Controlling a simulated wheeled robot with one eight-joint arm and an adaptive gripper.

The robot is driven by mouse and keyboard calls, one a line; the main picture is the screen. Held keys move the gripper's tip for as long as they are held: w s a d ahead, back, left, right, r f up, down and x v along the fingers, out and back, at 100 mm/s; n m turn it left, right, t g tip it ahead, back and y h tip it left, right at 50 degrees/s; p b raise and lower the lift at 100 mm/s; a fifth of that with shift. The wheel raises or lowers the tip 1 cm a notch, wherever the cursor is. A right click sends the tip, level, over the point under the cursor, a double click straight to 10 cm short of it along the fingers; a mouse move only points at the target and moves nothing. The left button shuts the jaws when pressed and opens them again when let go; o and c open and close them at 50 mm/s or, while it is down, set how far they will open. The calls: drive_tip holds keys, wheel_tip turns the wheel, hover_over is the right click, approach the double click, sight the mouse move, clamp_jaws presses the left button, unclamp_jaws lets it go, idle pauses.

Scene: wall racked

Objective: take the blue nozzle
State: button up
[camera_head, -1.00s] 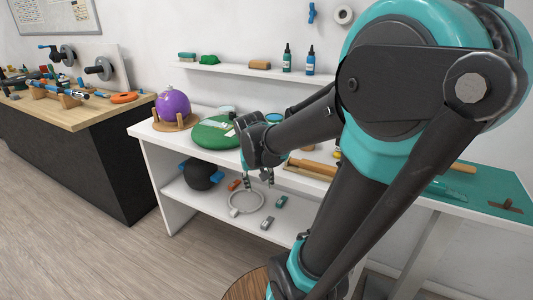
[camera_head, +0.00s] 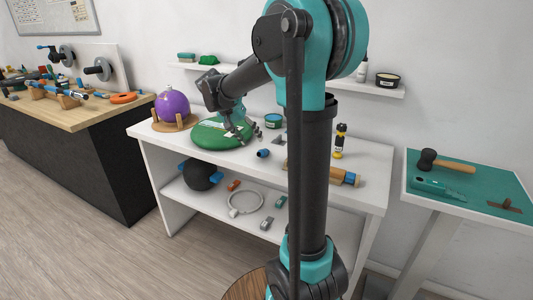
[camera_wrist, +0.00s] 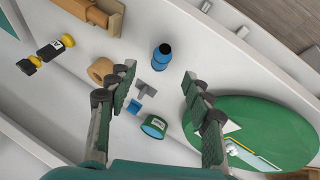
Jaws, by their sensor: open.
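The blue nozzle (camera_head: 263,153) is a small dark-blue cylinder on the white table top, right of the green disc. In the wrist view the nozzle (camera_wrist: 161,57) lies beyond the fingertips, between their lines and apart from both. My gripper (camera_head: 242,133) hangs over the right side of the green disc, up and left of the nozzle in the head view. In the wrist view my gripper (camera_wrist: 158,82) has its two fingers wide apart with nothing held between them.
A green disc (camera_head: 215,136) lies left of the nozzle. A green tin (camera_wrist: 154,126), a grey bracket (camera_wrist: 154,88) and a tan roll (camera_wrist: 100,70) are near it. A yellow-and-black bottle (camera_head: 339,143) stands to the right. A purple ball (camera_head: 172,106) sits at the left.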

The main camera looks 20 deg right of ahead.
sight(260, 151)
drive_tip(key=x, duration=0.9)
drive_tip(key=shift+w+a, duration=0.1)
drive_tip(key=shift+w, duration=0.15)
drive_tip(key=shift+c, duration=0.6)
clamp_jaws()
